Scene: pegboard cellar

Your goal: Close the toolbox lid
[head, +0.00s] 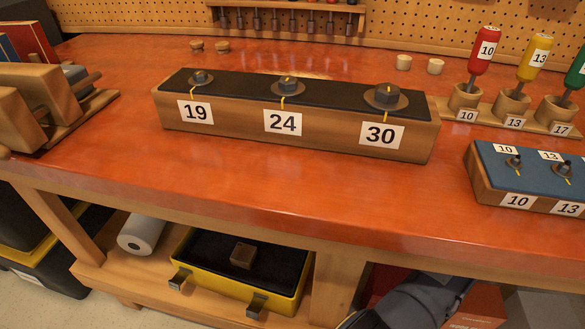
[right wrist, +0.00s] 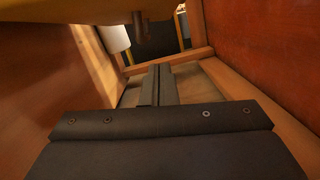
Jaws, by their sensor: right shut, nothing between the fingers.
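The yellow toolbox (head: 213,293) sits on the lower shelf under the bench in the head view. Its dark inside shows from above, with a small brown block (head: 243,256) in it and two latches at the front. I cannot make out its lid in the head view. In the right wrist view a yellow part (right wrist: 75,12), probably of the toolbox, crosses the top left with a dark piece hanging from it. My right gripper (right wrist: 158,68) is shut and empty, below that yellow part and apart from it. My left gripper is in neither view.
A white roll (head: 142,232) lies left of the toolbox. A wooden post (head: 328,288) stands to its right. The bench top (head: 235,182) overhangs the shelf and carries a long socket block (head: 232,134). Wooden boards (right wrist: 250,100) flank my right gripper closely.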

